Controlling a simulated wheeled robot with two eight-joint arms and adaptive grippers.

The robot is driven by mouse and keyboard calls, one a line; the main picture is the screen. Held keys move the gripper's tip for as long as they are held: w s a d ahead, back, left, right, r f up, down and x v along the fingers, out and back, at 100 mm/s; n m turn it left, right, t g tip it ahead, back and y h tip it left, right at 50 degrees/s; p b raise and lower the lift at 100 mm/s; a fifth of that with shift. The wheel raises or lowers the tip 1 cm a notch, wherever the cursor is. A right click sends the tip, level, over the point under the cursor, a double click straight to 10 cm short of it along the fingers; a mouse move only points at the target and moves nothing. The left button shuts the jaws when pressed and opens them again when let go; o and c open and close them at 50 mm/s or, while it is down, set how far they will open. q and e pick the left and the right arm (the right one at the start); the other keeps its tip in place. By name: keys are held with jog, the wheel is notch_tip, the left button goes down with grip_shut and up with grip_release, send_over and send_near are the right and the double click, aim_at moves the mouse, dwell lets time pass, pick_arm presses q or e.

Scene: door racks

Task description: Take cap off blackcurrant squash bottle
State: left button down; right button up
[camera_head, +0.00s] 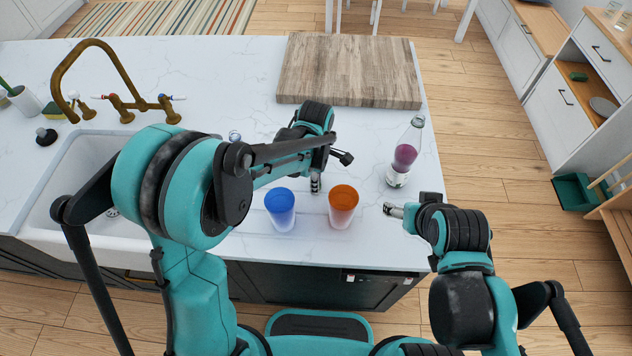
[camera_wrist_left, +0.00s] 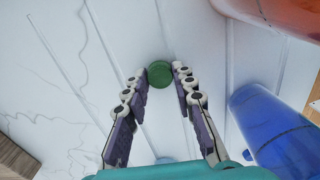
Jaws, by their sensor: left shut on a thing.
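The squash bottle (camera_head: 405,152), clear with purple liquid low in it, stands upright on the counter to the right of the cups. No cap shows on its pale top. My left gripper (camera_head: 316,183) is behind the two cups, well left of the bottle. In the left wrist view its fingers (camera_wrist_left: 160,80) are shut on a round green cap (camera_wrist_left: 159,72) at the tips, with bare counter around it. My right gripper (camera_head: 392,210) is low by the counter's front right, just below the bottle; its finger gap cannot be made out.
A blue cup (camera_head: 280,210) and an orange cup (camera_head: 343,205) stand near the front edge. A wooden board (camera_head: 348,72) lies at the back. A sink (camera_head: 85,165) with a brass tap (camera_head: 120,105) is at left. A small clear object (camera_head: 235,135) is partly behind my left arm.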

pick_arm(q)
jog(key=shift+f, duration=0.1)
jog(key=shift+f, duration=0.15)
jog(key=c, duration=1.3)
grip_release()
jog(key=shift+o, duration=0.2)
